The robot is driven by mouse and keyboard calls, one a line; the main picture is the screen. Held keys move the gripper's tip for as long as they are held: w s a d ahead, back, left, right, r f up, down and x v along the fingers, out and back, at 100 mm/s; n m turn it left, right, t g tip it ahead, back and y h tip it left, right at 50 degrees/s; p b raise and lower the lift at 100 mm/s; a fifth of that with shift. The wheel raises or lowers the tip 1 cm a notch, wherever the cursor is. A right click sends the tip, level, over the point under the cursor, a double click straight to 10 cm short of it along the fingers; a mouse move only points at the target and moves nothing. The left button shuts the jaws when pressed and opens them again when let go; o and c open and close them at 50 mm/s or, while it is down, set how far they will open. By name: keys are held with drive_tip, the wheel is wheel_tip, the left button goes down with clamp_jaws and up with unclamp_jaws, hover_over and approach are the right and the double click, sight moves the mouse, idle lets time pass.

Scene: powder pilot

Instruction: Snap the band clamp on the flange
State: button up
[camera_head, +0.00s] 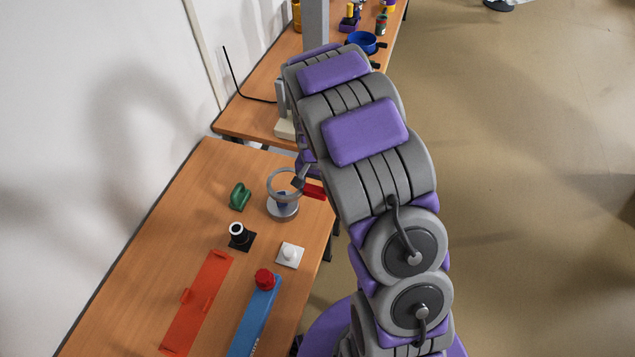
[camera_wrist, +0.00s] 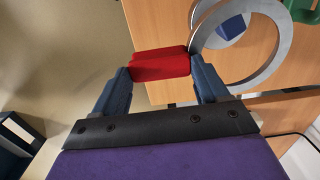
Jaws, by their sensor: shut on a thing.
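The band clamp is a grey ring (camera_head: 270,186) with a red handle (camera_head: 314,190). My gripper (camera_wrist: 159,72) is shut on the red handle, which shows between the two blue fingers in the wrist view (camera_wrist: 160,62). The clamp's ring reaches to the right there (camera_wrist: 272,62). In the head view the flange looks to be the round grey piece (camera_head: 284,212) with a blue part on the table. The ring appears just above it and overlaps it in the picture; I cannot tell if they touch. A blue patch (camera_wrist: 233,26) shows through the ring in the wrist view.
On the wooden table (camera_head: 190,220) are a green piece (camera_head: 239,196), a black fitting (camera_head: 240,236), a white knob (camera_head: 290,254), an orange-red tray (camera_head: 196,305) and a blue bar (camera_head: 254,318) with a red knob (camera_head: 264,279). A second table stands behind.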

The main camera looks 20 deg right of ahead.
sight(317, 188)
drive_tip(key=a+f, duration=0.1)
drive_tip(key=a, duration=0.4)
drive_tip(key=d, duration=0.1)
drive_tip(key=d+f, duration=0.1)
drive_tip(key=d, duration=0.1)
drive_tip(key=d+f, duration=0.1)
drive_tip(key=shift+d, duration=0.7)
drive_tip(key=shift+a+f+p, duration=0.4)
drive_tip(key=shift+a+f, duration=1.3)
drive_tip(key=shift+f, duration=0.1)
idle(2.1)
